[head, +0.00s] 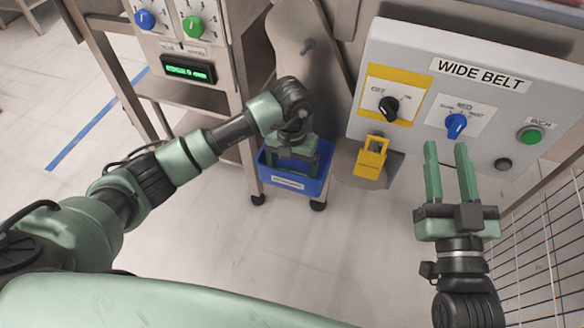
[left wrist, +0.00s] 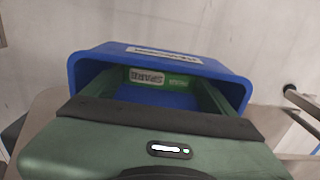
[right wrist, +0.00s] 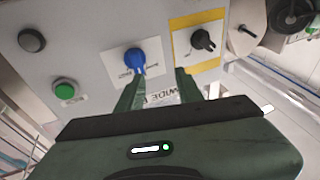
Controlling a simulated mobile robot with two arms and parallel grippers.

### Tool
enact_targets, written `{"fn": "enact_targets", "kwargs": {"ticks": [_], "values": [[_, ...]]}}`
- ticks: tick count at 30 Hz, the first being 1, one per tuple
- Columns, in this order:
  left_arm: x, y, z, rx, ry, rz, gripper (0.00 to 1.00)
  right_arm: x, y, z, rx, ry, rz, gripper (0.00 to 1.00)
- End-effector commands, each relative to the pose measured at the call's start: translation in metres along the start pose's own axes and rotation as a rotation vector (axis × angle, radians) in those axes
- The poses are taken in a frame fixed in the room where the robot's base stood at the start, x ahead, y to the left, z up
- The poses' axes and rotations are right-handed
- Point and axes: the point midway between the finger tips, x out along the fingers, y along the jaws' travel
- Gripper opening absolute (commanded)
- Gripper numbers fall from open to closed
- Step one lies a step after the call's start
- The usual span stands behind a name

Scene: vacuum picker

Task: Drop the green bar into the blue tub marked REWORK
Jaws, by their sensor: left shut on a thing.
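The blue tub (head: 313,187) stands low beneath the machines, with a white label on its front too small to read in the head view. In the left wrist view the tub (left wrist: 233,80) is straight ahead, its label upside down. My left gripper (head: 291,163) points down into the tub's mouth. Between its fingers is the green bar (left wrist: 190,82), with a pale printed label, seen against the tub's inside. Whether the bar touches the tub is unclear. My right gripper (head: 447,148) is open and empty before the WIDE BELT panel; its spread fingers also show in the right wrist view (right wrist: 158,77).
The WIDE BELT panel (head: 400,50) has a black knob, a blue knob (head: 456,125) and a green button (head: 530,135). A yellow lockout piece (head: 370,157) hangs below it. A cabinet with a green display (head: 188,69) stands left. A wire mesh (head: 540,250) is at right. Open floor lies in front.

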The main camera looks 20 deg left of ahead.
Motion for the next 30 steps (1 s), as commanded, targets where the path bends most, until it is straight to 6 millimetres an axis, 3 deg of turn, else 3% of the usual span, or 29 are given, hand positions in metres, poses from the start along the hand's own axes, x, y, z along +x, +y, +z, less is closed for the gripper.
{"fn": "enact_targets", "kwargs": {"ticks": [26, 27, 28, 30], "values": [[0.005, 0.0, 0.0, -0.001, 0.001, 0.0, 0.47, 0.001, -0.004, -0.025, 0.005, 0.132, -0.009, 0.36], [0.005, 0.0, 0.0, -0.001, 0.0, 0.0, 0.92, 0.001, -0.004, -0.025, 0.005, 0.131, -0.009, 0.36], [0.005, 0.0, 0.0, -0.001, 0.0, 0.0, 1.0, 0.001, -0.004, -0.025, 0.006, 0.131, -0.009, 0.36], [0.005, 0.0, 0.0, -0.001, 0.0, 0.0, 1.0, 0.001, -0.004, -0.025, 0.006, 0.13, -0.009, 0.36]]}}
